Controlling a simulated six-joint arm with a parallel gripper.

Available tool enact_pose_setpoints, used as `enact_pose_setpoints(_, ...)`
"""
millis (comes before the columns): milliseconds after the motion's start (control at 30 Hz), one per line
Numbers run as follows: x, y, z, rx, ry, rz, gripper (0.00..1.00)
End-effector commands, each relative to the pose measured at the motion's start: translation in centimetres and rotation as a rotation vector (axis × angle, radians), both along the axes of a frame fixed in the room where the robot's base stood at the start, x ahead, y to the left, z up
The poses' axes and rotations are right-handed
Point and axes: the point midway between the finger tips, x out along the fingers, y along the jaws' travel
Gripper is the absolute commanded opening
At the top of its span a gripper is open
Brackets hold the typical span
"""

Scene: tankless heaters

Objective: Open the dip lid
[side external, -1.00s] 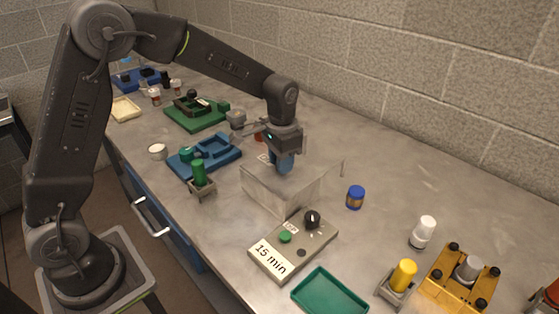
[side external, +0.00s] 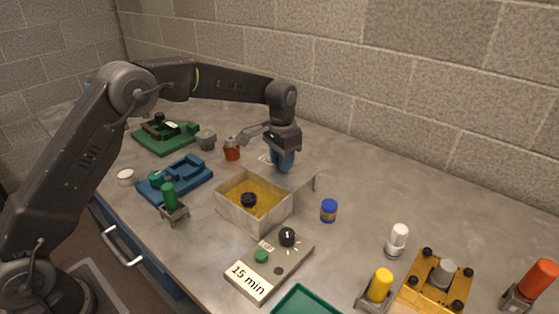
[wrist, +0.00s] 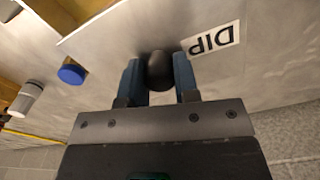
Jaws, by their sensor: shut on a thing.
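The dip box (side external: 258,213) is an open-topped grey metal box in the side view, with yellow liquid (side external: 268,192) and a round black part (side external: 249,200) showing inside. Its grey lid, with a white DIP label (wrist: 214,38), lies behind the opening, under my gripper. The lid's outline is hard to tell from the grey bench in the side view. My gripper (side external: 283,163) points down behind the box. In the wrist view, its blue fingers (wrist: 158,75) are shut on the lid's black knob (wrist: 160,68). The knob is hidden in the side view.
A timer panel (side external: 270,265) marked 15 min stands in front of the box. A blue-capped jar (side external: 329,211) and white bottle (side external: 397,240) stand to the right. A blue fixture (side external: 180,182) and green cylinder in a holder (side external: 170,200) are left. Bare bench lies at the back right.

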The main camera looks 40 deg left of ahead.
Motion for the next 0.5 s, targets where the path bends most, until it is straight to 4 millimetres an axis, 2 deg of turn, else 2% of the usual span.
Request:
enact_pose_setpoints(67, 0.05, 0.02, 0.07, 0.000, -0.003, 0.000, 0.00)
enact_pose_setpoints(100, 0.05, 0.02, 0.07, 0.000, -0.003, 0.000, 0.30)
enact_pose_setpoints(333, 0.01, 0.01, 0.03, -0.001, -0.002, 0.000, 0.53)
enact_pose_setpoints(500, 0.00, 0.00, 0.02, -0.001, -0.002, 0.000, 0.54)
